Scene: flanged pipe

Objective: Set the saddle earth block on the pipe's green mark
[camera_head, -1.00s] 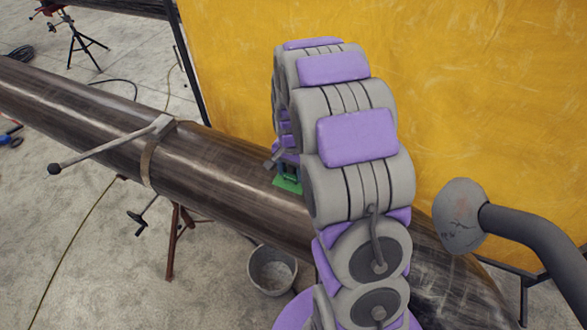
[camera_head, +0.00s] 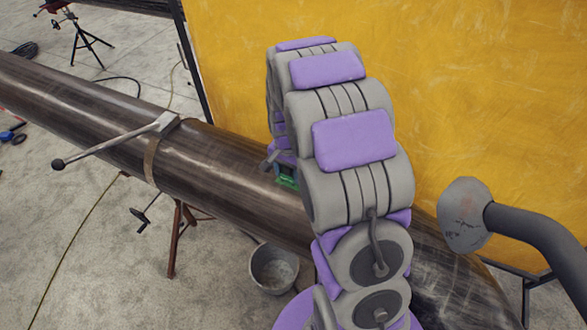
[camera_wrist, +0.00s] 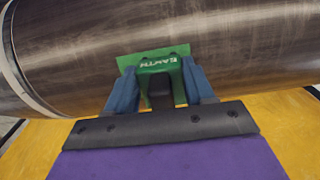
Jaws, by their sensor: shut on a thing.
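My gripper (camera_wrist: 160,90) is shut on the saddle earth block, its blue fingers on either side of a narrow dark and green part. In the head view a small green patch (camera_head: 287,182) shows on the pipe (camera_head: 225,180) beside my arm, under the fingers. Whether the block touches the pipe is unclear; my arm hides most of it.
A strap with a long-handled clamp (camera_head: 115,146) is around the pipe to the left. A stand (camera_head: 176,240) and a bucket (camera_head: 273,268) are below the pipe. A yellow sheet (camera_head: 400,80) hangs behind. A grey, round-ended pipe (camera_head: 466,215) juts in at right.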

